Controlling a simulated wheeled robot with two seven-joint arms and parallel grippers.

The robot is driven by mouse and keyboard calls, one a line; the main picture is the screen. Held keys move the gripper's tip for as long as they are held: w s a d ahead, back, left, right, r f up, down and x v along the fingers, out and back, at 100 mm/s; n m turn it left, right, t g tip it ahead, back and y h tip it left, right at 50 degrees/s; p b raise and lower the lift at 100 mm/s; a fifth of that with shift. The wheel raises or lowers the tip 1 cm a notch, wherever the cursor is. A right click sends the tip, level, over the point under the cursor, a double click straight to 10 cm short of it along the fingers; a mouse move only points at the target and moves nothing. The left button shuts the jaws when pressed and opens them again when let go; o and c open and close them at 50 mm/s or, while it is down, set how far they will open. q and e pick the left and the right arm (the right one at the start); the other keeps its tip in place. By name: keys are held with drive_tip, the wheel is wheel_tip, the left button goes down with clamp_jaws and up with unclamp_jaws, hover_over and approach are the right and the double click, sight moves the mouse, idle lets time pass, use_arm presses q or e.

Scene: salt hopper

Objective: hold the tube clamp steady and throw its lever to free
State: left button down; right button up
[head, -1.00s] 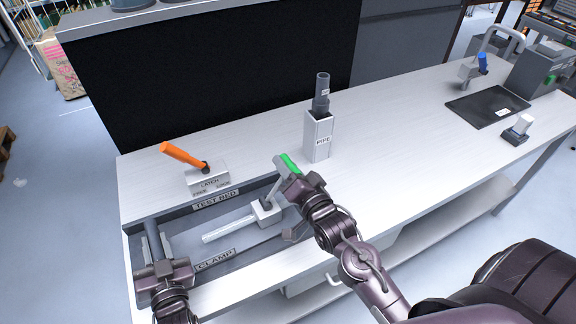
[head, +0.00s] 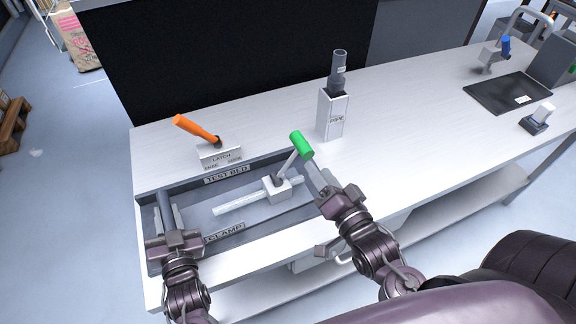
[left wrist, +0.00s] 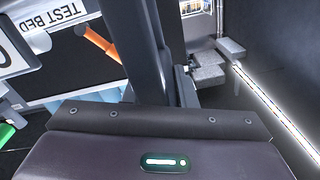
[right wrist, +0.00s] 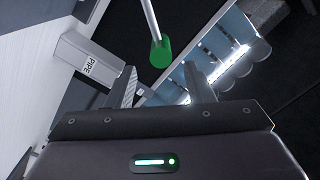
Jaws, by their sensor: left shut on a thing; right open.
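The tube clamp (head: 277,190) is a pale block in the test bed, around a white tube (head: 236,206). Its lever tilts up and right to a green grip (head: 302,144), also seen in the right wrist view (right wrist: 160,53). My right gripper (head: 318,185) is open and empty just below and right of the grip, apart from it in the right wrist view. My left gripper (head: 168,212) is at the bed's left end, away from the clamp block. Its fingers are close together, seemingly on the bed's left edge; the contact is hidden.
A latch block (head: 219,156) with an orange lever (head: 197,129) leaning left stands behind the bed (head: 200,185). A pipe holder (head: 333,115) stands behind the green grip. A black mat (head: 507,92) lies at the right. The middle right of the bench is clear.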

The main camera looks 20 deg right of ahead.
use_arm(q)
drive_tip(key=shift+s+f, duration=0.15)
drive_tip(key=shift+f, duration=0.5)
use_arm(e)
drive_tip(key=shift+s, duration=1.1)
use_arm(q)
drive_tip(key=c, duration=1.5)
unclamp_jaws()
drive_tip(key=o, duration=0.4)
drive_tip(key=shift+w, duration=0.25)
drive_tip(key=shift+r, duration=0.2)
use_arm(e)
drive_tip(key=shift+w+f, duration=0.1)
drive_tip(key=shift+w, duration=0.1)
use_arm(q)
drive_tip(key=s, duration=1.2)
drive_tip(key=shift+d, duration=0.25)
drive_tip(key=shift+s, duration=0.1)
use_arm(e)
drive_tip(key=shift+s, duration=0.1)
